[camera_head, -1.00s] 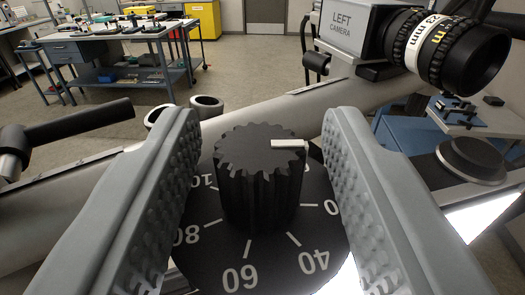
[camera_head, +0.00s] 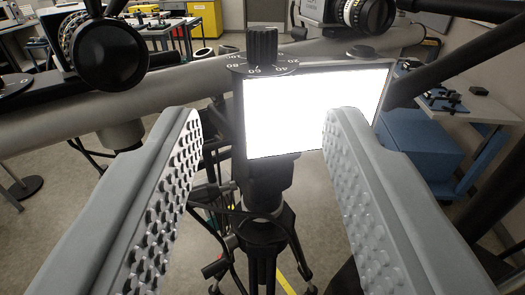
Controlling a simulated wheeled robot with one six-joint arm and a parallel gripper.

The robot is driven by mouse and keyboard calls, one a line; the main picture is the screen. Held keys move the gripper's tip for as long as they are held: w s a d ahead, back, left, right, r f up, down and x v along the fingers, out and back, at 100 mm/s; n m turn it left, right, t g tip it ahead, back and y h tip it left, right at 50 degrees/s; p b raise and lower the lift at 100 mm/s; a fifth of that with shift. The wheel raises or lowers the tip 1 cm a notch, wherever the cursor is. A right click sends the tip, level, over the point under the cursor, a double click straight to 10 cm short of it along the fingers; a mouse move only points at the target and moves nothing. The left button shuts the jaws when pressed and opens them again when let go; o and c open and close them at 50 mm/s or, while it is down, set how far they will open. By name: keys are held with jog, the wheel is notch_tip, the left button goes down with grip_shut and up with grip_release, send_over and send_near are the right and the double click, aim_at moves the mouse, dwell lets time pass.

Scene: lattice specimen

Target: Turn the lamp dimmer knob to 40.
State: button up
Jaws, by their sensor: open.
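The lamp dimmer knob (camera_head: 263,44) is a black ribbed cylinder. It stands upright on a dark round dial (camera_head: 250,70) with white numbers; 20, 40, 60 and 80 can be read. The knob's white pointer mark cannot be made out now. The lamp (camera_head: 315,112) is a bright white rectangular panel just below and to the right of the dial. My gripper (camera_head: 264,116) is open and empty, its ridged grey fingers wide apart. In the picture, the knob is above the fingertips and beyond them, not between them. The lamp panel shows between and behind the fingers.
A thick grey tube (camera_head: 180,78) crosses behind the lamp. A camera (camera_head: 345,15) is mounted at the upper right, and a round black part (camera_head: 106,53) hangs upper left. A black tripod (camera_head: 262,215) with cables stands below. A blue cabinet (camera_head: 415,150) is at right.

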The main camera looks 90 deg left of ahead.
jog(key=shift+d, duration=1.75)
jog(key=m+g+h, duration=0.2)
jog(key=m+g, duration=0.5)
jog(key=m, duration=2.4)
send_near(268, 44)
jog(key=shift+m, duration=0.3)
jog(key=x, duration=1.1)
jog(key=shift+a, duration=0.1)
